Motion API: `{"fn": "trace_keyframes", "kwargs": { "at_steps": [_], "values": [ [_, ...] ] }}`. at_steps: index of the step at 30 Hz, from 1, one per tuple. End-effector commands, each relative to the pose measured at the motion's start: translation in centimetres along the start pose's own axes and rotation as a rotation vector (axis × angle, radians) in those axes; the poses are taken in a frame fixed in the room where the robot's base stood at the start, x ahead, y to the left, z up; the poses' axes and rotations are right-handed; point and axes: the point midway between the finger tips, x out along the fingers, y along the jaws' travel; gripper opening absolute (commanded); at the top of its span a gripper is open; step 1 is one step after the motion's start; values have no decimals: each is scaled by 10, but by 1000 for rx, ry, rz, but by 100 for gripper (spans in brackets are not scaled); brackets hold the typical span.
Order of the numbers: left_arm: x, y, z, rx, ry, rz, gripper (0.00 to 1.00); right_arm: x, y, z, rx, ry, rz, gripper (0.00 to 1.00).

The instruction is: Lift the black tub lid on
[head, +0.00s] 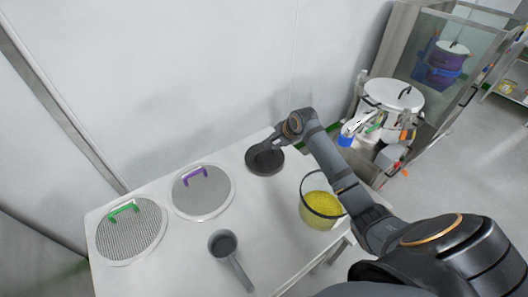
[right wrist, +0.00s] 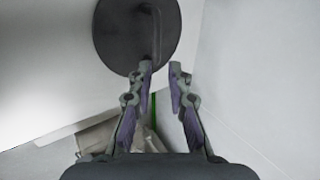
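The black tub lid (head: 264,160) lies flat on the white table near the back wall; in the right wrist view it is a dark disc (right wrist: 115,38) with an upright-looking bar handle (right wrist: 157,30). My right gripper (head: 279,141) is at the lid's far right side. Its fingers (right wrist: 161,72) are apart, with the handle's near end close to the left fingertip; contact cannot be told. A tub of yellow granules (head: 322,204) with a dark rim and raised bail stands at the table's right, under my forearm, uncovered. My left gripper is out of view.
A grey scoop (head: 222,243) lies in front. A steel vessel (head: 393,96) stands beyond the table's right end.

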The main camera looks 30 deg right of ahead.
Motion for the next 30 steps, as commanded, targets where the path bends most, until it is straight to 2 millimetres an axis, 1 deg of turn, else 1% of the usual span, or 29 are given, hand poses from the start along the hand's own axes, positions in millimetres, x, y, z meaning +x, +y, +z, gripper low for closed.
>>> {"fn": "trace_keyframes", "kwargs": {
  "at_steps": [1, 3, 6, 9, 13, 16, 18, 20, 24, 27, 30],
  "values": [
    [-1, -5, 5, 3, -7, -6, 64, 5, 0, 0, 2, -1, 2, 18],
    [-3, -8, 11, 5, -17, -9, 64, 16, 0, 0, 4, -2, 2, 18],
    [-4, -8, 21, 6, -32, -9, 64, 35, 0, 0, 3, -1, 2, 18],
    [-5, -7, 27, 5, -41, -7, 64, 47, 0, -1, 1, 0, 2, 18],
    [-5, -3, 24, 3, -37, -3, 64, 52, 0, -1, -3, 2, 0, 18],
    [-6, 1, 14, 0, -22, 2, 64, 56, 1, -1, -1, 1, 2, 18],
    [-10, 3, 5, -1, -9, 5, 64, 66, 1, 1, 0, 0, 4, 18],
    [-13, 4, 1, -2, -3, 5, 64, 75, 1, 1, 0, 1, 4, 18],
    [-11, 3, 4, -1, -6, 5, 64, 96, 3, 1, -1, 2, 3, 18],
    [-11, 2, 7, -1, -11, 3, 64, 102, 2, 1, -3, 3, 1, 18],
    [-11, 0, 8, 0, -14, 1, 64, 104, 3, 0, -4, 3, 2, 18]
  ]
}}
